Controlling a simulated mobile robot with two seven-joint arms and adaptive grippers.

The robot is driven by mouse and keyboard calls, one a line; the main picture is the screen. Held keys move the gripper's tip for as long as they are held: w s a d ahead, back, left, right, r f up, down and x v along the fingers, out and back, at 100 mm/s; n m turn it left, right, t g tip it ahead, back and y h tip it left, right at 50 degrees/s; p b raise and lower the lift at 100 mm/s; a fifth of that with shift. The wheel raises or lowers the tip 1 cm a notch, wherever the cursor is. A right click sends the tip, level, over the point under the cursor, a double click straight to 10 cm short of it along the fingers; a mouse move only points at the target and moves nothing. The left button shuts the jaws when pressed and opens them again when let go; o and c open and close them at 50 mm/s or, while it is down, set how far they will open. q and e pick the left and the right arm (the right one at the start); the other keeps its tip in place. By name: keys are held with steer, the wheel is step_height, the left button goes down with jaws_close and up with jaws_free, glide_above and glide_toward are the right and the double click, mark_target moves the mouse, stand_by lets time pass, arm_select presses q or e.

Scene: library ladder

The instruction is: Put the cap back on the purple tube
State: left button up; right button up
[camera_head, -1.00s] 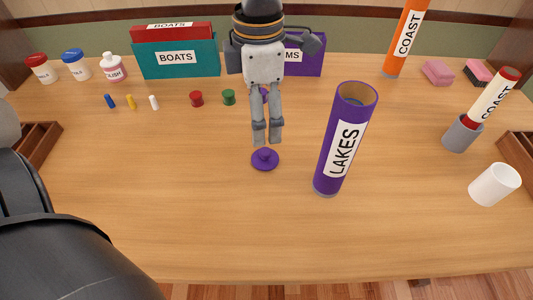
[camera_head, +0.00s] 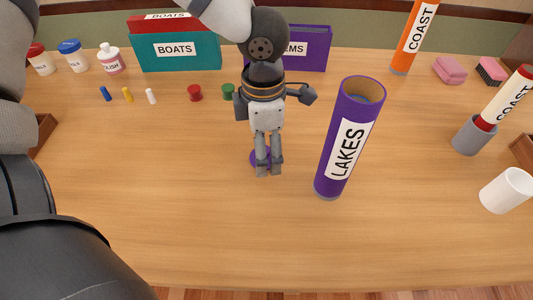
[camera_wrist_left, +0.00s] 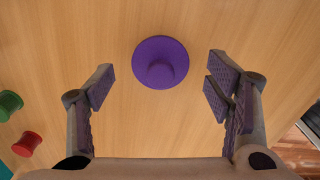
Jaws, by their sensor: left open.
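The purple cap (camera_head: 253,158) lies on the table to the left of the tube, partly hidden behind my left gripper (camera_head: 268,172). In the left wrist view the whole cap (camera_wrist_left: 160,62) shows, a round disc with a raised knob facing up. It lies between the lines of the two spread fingers, with clear space on both sides. My left gripper is open and empty, just above the table. My right gripper is not in view.
The grey cup (camera_head: 472,135) with a COAST tube and the white cup (camera_head: 507,190) stand at right. The BOATS box (camera_head: 176,50) stands at the back. The front table is clear.

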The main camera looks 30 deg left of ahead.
arm_select(q)
steer(key=shift+f, duration=0.55)
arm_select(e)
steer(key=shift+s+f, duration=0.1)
arm_select(q)
steer(key=c, duration=0.9)
step_height(320, 180, up, 10)
steer(key=shift+r+p, duration=0.1)
steer(key=shift+p, duration=0.65)
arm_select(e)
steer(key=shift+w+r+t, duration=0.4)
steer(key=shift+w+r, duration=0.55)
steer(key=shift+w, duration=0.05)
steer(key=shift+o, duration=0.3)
